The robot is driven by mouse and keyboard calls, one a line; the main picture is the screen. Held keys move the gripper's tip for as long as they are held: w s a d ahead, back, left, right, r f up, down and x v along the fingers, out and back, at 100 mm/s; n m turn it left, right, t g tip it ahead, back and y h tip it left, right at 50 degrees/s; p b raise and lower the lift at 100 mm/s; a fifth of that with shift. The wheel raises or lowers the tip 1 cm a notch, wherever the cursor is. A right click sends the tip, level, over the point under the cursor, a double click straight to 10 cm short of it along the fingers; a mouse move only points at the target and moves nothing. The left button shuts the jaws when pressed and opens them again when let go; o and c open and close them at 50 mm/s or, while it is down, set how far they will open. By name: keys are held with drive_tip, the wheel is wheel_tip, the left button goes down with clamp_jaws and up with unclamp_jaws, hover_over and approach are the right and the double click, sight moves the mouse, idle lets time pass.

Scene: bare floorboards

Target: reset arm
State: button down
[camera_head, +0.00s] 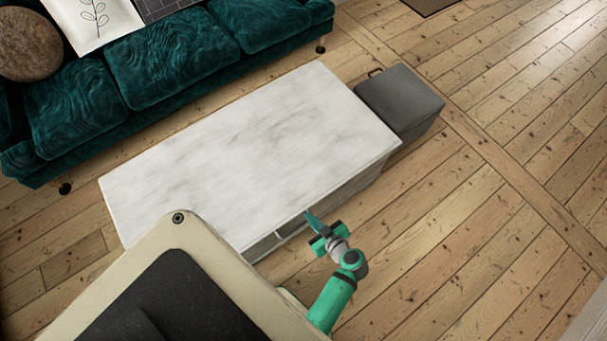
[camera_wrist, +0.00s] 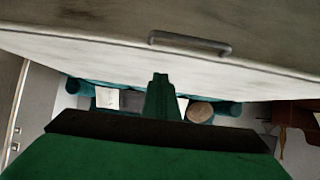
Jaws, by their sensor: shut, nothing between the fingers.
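My gripper (camera_head: 313,219) is beside the near long side of the marble-topped coffee table (camera_head: 250,140), close to its front edge in the head view. In the wrist view my gripper (camera_wrist: 160,82) points toward the table, its fingers together with nothing between them. A grey bar handle (camera_wrist: 190,42) on the table's front face shows above the fingers, apart from them. My green arm reaches up from the bottom of the head view.
A teal sofa (camera_head: 170,62) with cushions stands behind the table. A dark grey ottoman (camera_head: 400,97) is at the table's right end. The wooden floor (camera_head: 470,220) on the right is clear.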

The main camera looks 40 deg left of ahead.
drive_tip(key=shift+s+d+r, duration=0.1)
drive_tip(key=shift+d+r, duration=0.1)
drive_tip(key=shift+d, duration=0.45)
drive_tip(key=shift+s+d+r, duration=0.15)
drive_tip(key=shift+d, duration=0.5)
drive_tip(key=shift+s+d+r, duration=0.1)
drive_tip(key=shift+d+r, duration=0.1)
drive_tip(key=shift+d, duration=0.45)
drive_tip(key=s+d+r+m+t+h, duration=0.25)
drive_tip(key=s+d+m+h, duration=0.2)
drive_tip(key=d, duration=0.25)
drive_tip(key=s+d+r+m+t+h, duration=0.1)
drive_tip(key=s+d+m+t+h, duration=0.2)
drive_tip(key=d+m, duration=0.25)
drive_tip(key=s+d+r+m+t+h, duration=0.1)
drive_tip(key=s+r+m+t, duration=0.1)
drive_tip(key=r, duration=1)
drive_tip(key=s+d+r+m+t+h, duration=0.1)
drive_tip(key=r+t, duration=0.4)
drive_tip(key=r, duration=0.8)
drive_tip(key=shift+s+d+r+m+h, duration=0.3)
drive_tip(key=shift+s+m+h, duration=0.45)
drive_tip(key=shift+s+m, duration=0.4)
